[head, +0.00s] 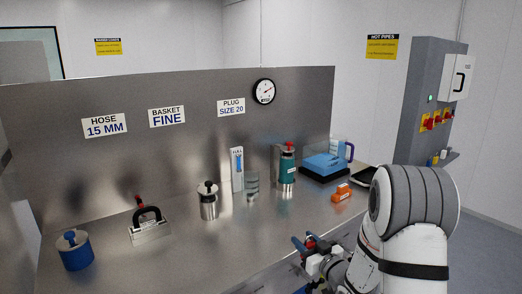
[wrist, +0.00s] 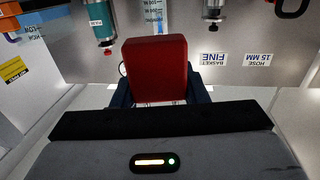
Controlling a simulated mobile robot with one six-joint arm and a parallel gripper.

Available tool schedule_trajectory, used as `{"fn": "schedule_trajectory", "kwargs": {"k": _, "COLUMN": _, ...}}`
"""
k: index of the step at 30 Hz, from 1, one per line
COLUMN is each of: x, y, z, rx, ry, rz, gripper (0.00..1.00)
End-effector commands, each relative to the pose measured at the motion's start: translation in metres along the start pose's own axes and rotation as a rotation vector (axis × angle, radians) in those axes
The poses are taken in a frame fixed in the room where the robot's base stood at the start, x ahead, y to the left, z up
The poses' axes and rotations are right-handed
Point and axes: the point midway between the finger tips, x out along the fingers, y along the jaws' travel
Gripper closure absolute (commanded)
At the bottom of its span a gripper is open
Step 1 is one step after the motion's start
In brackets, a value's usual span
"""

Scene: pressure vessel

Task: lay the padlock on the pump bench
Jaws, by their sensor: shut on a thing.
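The padlock shows in the wrist view as a red block (wrist: 154,68) between the dark blue fingers of my gripper (wrist: 158,92). My gripper is shut on it. In the head view my gripper (head: 304,244) is at the front edge of the metal bench (head: 250,235), with a bit of red between its blue fingertips. I cannot tell the height above the bench top. The padlock's shackle is not visible. The bench has a tall metal back panel with labels and a gauge.
On the bench stand a blue pot (head: 74,252), a black-handled block (head: 149,228), a steel canister (head: 208,203), a glass (head: 252,187), a green pump-like cylinder (head: 287,166), an orange block (head: 342,193) and a blue device (head: 325,166). The front middle of the bench is clear.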

Motion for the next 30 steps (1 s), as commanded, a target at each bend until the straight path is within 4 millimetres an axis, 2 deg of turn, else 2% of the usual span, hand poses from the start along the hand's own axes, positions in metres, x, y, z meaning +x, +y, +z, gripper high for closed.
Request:
{"fn": "schedule_trajectory", "kwargs": {"k": 7, "x": 0.005, "y": 0.002, "z": 0.065, "rx": 0.006, "ry": -0.011, "rz": 0.189, "gripper": 0.89}}
{"fn": "schedule_trajectory", "kwargs": {"k": 12, "x": -0.004, "y": 0.004, "z": 0.112, "rx": 0.002, "ry": -0.009, "rz": 0.345, "gripper": 0.89}}
{"fn": "schedule_trajectory", "kwargs": {"k": 15, "x": -0.011, "y": 0.005, "z": 0.13, "rx": 0.0, "ry": -0.007, "rz": 0.409, "gripper": 0.89}}
{"fn": "schedule_trajectory", "kwargs": {"k": 18, "x": -0.016, "y": 0.006, "z": 0.141, "rx": 0.0, "ry": -0.004, "rz": 0.451, "gripper": 0.89}}
{"fn": "schedule_trajectory", "kwargs": {"k": 21, "x": -0.024, "y": 0.004, "z": 0.144, "rx": 0.0, "ry": -0.002, "rz": 0.471, "gripper": 0.89}}
{"fn": "schedule_trajectory", "kwargs": {"k": 27, "x": -0.054, "y": -0.011, "z": 0.128, "rx": 0.0, "ry": -0.001, "rz": 0.478, "gripper": 0.89}}
{"fn": "schedule_trajectory", "kwargs": {"k": 30, "x": -0.062, "y": -0.015, "z": 0.124, "rx": 0.0, "ry": -0.001, "rz": 0.478, "gripper": 0.89}}
